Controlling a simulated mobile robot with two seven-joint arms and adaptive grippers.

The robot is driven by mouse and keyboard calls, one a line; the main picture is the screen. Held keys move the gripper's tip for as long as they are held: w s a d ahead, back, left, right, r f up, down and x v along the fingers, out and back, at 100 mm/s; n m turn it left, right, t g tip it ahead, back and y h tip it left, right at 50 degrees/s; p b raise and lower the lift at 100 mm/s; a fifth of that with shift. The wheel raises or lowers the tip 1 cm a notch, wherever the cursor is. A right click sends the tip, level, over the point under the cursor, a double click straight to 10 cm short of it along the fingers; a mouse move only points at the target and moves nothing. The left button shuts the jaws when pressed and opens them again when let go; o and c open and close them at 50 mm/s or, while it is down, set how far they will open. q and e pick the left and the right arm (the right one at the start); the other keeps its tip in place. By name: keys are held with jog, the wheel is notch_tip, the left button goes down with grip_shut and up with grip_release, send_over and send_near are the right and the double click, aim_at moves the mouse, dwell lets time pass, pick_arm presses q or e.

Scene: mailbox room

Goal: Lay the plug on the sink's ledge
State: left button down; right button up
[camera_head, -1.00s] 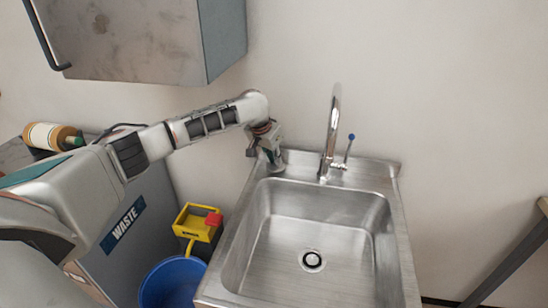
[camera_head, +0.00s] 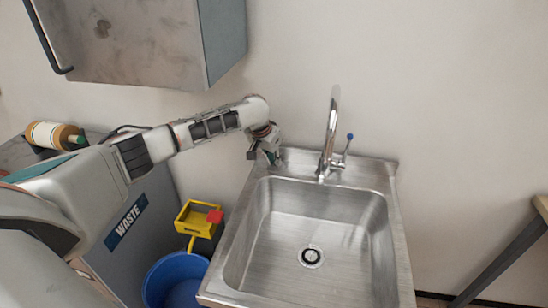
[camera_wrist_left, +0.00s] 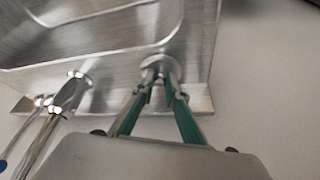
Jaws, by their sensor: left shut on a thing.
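The steel sink (camera_head: 240,245) has a flat ledge (camera_head: 300,160) along its back, by the wall. My left gripper (camera_head: 273,158) is at the ledge's left end, pointing down, left of the tap. In the left wrist view my left gripper (camera_wrist_left: 160,84) is shut on the plug (camera_wrist_left: 161,61), a grey round disc at the fingertips. The plug is over or on the ledge corner; I cannot tell whether it touches the steel. In the head view the gripper hides most of it. My right gripper is not in view.
The tap (camera_head: 331,135) with a blue-tipped lever (camera_head: 347,148) stands mid-ledge. The basin is empty, with a drain (camera_head: 311,256). A wall cabinet (camera_head: 140,40) hangs above my arm. A blue bucket (camera_head: 172,280) and a grey waste bin (camera_head: 130,225) stand left of the sink.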

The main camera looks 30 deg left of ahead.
pick_arm(q)
jog(key=shift+f, duration=0.1)
jog(key=c, duration=1.9)
grip_release()
jog(key=v, duration=0.7)
jog(key=shift+s+r, duration=0.2)
